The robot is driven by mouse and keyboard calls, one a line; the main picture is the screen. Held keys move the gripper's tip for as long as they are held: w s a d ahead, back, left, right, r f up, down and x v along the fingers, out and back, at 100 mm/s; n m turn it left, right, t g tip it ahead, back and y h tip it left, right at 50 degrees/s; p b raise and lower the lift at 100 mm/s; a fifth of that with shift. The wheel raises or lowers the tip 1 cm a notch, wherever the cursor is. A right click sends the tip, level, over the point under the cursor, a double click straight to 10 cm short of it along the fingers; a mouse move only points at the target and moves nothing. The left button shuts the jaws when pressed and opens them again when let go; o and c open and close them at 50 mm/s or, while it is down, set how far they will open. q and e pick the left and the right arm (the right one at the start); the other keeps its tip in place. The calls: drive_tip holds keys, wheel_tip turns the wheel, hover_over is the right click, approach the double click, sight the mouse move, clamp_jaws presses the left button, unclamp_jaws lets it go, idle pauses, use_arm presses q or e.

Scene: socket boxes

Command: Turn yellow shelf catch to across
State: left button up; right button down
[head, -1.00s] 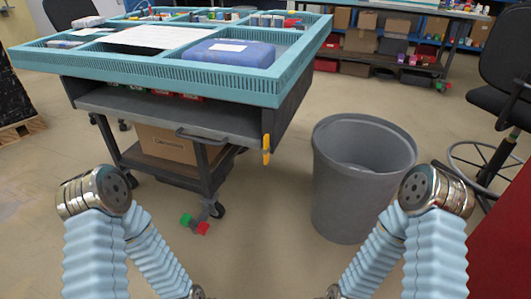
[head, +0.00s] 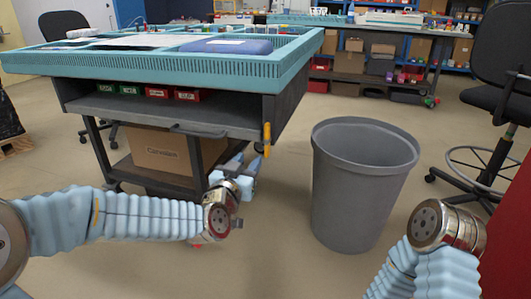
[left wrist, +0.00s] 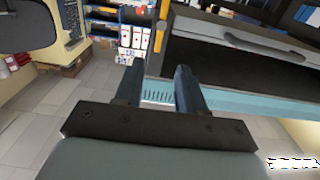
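The yellow shelf catch (head: 267,136) is a narrow upright bar at the right front corner of the cart's grey shelf. It also shows near the top of the left wrist view (left wrist: 162,28), beyond the fingers and apart from them. My left gripper (head: 247,163) is below and slightly left of the catch in the head view, near the cart's right front leg. In the left wrist view its two dark fingers (left wrist: 156,72) stand apart with nothing between them. My right gripper is out of view; only part of that arm shows at the lower right.
The cart (head: 170,70) has a teal slotted rim and a front handle (head: 198,130). A cardboard box (head: 160,152) sits on its lower shelf. A grey bin (head: 360,185) stands to the right of the catch, with a floor gap between. An office chair (head: 500,95) is farther right.

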sight(266, 136)
use_arm(q)
drive_tip(key=p+x, duration=0.1)
drive_tip(key=x, duration=1.2)
drive_tip(key=shift+w+d, duration=0.15)
drive_tip(key=shift+w, duration=0.15)
clamp_jaws()
